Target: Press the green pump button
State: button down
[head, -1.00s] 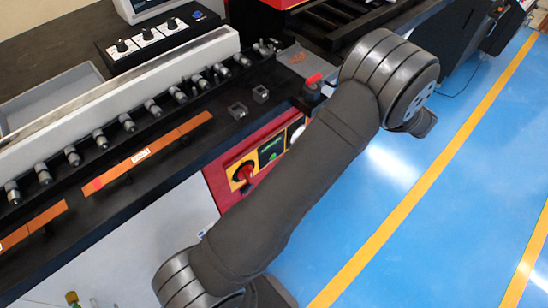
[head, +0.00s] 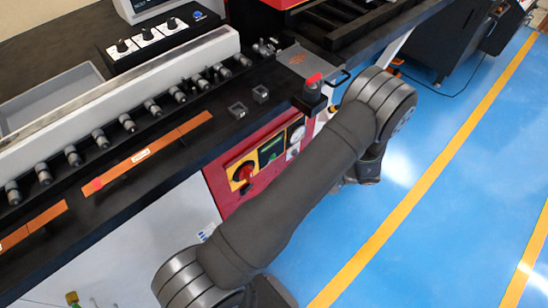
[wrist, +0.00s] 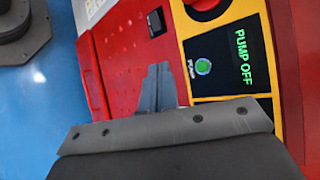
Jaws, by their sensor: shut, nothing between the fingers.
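The green pump button (wrist: 203,66) is a small round button on a dark plate in the wrist view, with the word PUMP beside it. Next to it a display (wrist: 243,56) reads PUMP OFF in green letters. My gripper (wrist: 158,74) is shut and empty. Its fingertips point at the red panel face, a little left of the button in the wrist view. I cannot tell whether they touch the panel. In the head view the dark pump plate (head: 271,148) shows on the machine's front, and my fingers are hidden behind my arm.
A red rotary switch (head: 244,172) on a yellow plate sits beside the pump plate, with a round white gauge (head: 296,134) on the other side. A red-topped post (head: 313,88) stands at the bench edge. The blue floor (head: 420,190) in front is clear.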

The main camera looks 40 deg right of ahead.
aim_at(273, 157)
jog(key=shift+w, duration=0.1)
dwell(0.3)
jog(key=w, duration=0.8)
jog(key=shift+w, duration=0.3)
dwell(1.8)
jog(key=shift+w, duration=0.4)
